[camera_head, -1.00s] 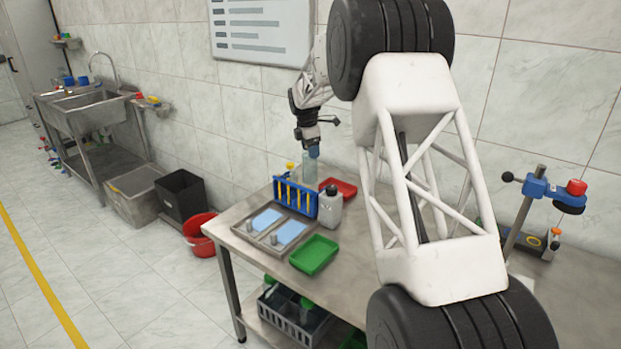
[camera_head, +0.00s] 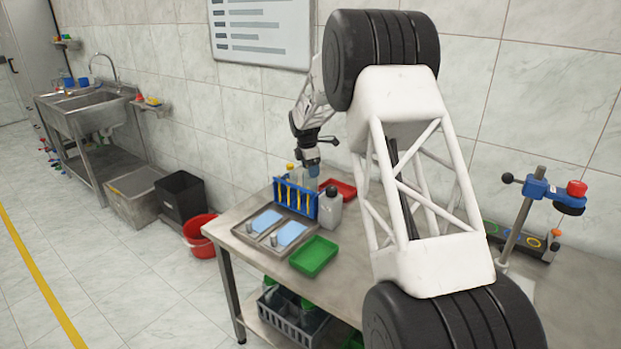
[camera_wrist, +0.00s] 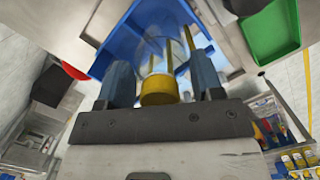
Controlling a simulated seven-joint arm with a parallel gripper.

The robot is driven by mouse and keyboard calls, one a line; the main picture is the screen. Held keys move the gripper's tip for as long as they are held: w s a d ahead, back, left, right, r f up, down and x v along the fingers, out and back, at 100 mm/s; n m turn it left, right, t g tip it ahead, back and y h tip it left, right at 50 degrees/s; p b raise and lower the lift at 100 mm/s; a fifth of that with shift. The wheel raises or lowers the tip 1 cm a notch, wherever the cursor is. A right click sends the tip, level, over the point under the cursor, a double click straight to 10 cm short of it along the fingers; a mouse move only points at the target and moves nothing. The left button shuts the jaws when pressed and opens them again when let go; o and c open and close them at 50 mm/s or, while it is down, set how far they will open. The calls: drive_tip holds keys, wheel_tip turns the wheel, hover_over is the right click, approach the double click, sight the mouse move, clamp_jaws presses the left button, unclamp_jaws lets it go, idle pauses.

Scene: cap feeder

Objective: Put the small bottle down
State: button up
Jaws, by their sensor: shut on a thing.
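My gripper (camera_head: 312,168) points down at the back of the table. In the wrist view its two blue-grey fingers (camera_wrist: 161,84) are shut on the small bottle (camera_wrist: 158,92), which has a yellow cap and a clear body. In the head view the small bottle (camera_head: 311,183) hangs upright below the fingers, behind the blue rack. Its lower end is hidden, so I cannot tell whether it touches the table.
The blue rack (camera_head: 296,199) with yellow bars and a grey-white bottle (camera_head: 330,208) stand in front. A red tray (camera_head: 345,188) lies to the right. A green tray (camera_head: 314,256) and a metal tray with blue pads (camera_head: 255,242) lie nearer.

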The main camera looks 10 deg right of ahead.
drive_tip(key=shift+f, duration=2)
drive_tip(key=o, duration=1.4)
drive_tip(key=shift+f, duration=0.1)
drive_tip(key=r, duration=0.4)
drive_tip(key=a+r, duration=0.1)
drive_tip(key=r, duration=0.7)
drive_tip(key=shift+s+a+r, duration=0.1)
drive_tip(key=shift+s+a, duration=0.05)
drive_tip(key=shift+a, duration=0.1)
